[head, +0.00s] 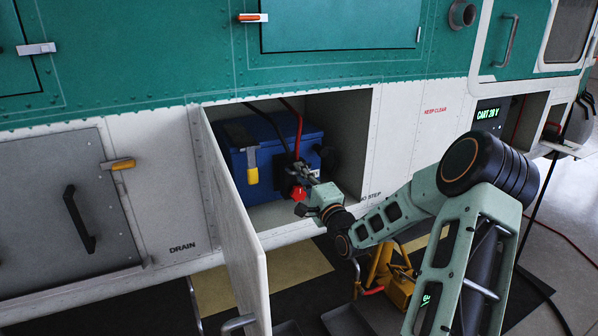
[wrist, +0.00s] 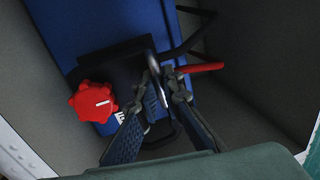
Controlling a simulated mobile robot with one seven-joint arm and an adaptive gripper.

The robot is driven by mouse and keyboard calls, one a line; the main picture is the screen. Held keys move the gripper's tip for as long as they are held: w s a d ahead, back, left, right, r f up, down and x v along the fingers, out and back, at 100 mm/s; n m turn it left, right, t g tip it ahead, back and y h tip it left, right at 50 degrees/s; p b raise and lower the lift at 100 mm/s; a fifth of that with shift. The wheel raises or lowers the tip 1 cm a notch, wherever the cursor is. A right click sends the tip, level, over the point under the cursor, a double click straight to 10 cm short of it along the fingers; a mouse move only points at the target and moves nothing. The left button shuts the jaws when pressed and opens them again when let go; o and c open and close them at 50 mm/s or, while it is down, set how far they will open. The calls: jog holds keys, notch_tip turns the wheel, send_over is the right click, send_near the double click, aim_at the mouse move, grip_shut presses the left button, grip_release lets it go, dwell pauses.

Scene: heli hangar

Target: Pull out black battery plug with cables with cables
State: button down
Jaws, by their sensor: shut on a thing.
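The blue battery (head: 232,178) sits in the open bay in the helicopter's side. The black battery plug (wrist: 112,66) is at the battery's front face, beside the red knob (wrist: 93,101). A black cable and a red cable (wrist: 200,67) run from this area; in the head view they rise over the battery. My gripper (head: 306,173) reaches into the bay. In the wrist view its fingers (wrist: 165,88) are closed around the plug's handle. The fingers hide part of the plug, and I cannot tell whether it is fully seated.
The open bay door (head: 238,220) hangs to the left of my gripper. Yellow equipment (head: 395,283) stands on the floor below. A lit display (head: 488,114) is at the right.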

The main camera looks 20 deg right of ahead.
jog(key=shift+s+f, duration=0.15)
jog(key=shift+f, duration=0.1)
jog(key=c, duration=2.3)
grip_release()
jog(key=shift+s+r, duration=0.15)
jog(key=shift+r, duration=0.05)
jog(key=shift+c, duration=0.2)
jog(key=s+f, duration=0.2)
jog(key=s, duration=0.9)
jog(key=shift+s+d, duration=0.25)
jog(key=shift+s, duration=0.15)
